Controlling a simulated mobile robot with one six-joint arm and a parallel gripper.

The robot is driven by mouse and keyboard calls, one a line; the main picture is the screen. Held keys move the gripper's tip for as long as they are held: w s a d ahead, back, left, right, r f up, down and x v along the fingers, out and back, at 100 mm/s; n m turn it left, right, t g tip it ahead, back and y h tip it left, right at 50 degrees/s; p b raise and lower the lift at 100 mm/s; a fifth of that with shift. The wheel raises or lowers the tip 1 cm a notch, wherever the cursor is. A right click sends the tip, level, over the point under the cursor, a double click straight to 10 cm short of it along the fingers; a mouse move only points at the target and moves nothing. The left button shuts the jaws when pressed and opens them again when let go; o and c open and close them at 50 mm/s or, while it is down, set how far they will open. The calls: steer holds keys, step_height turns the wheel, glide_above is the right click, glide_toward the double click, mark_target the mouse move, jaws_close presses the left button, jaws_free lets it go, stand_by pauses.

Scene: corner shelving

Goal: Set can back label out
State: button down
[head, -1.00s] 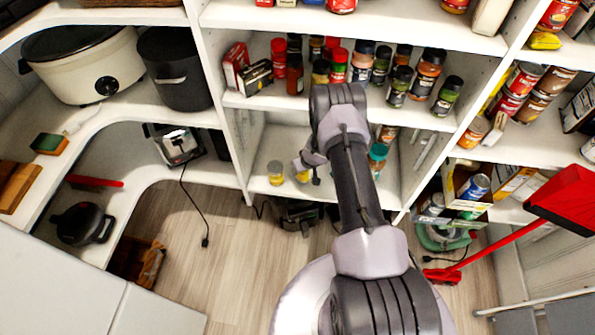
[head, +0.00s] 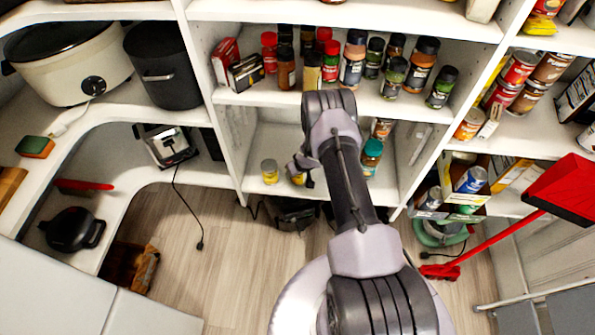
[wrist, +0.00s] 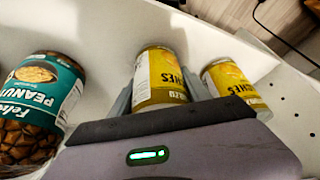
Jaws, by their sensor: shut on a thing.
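A yellow can of peaches (wrist: 160,75) is between the two fingers of my gripper (wrist: 160,92) in the wrist view. My gripper is shut on it, and part of its label with the letters "CHES" faces the wrist camera. In the head view, only a small yellow part of this can (head: 298,179) shows beside my gripper (head: 303,172), low in the middle bay. I cannot tell whether its base touches the shelf. A second, similar yellow can (wrist: 232,85) stands close beside it, apart from the fingers. It also shows left of my gripper in the head view (head: 269,171).
A peanut jar with a teal label and lid (wrist: 40,105) stands on the other side of the held can, also visible in the head view (head: 371,157). The white shelf (wrist: 115,28) has bare room between jar and can. Spice jars (head: 352,60) fill the shelf above.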

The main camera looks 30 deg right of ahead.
steer(key=shift+c, duration=2.1)
jaws_free()
steer(key=p+v, duration=0.7)
steer(key=v, duration=1)
steer(key=shift+r, duration=0.25)
steer(key=shift+s+a+f, duration=0.1)
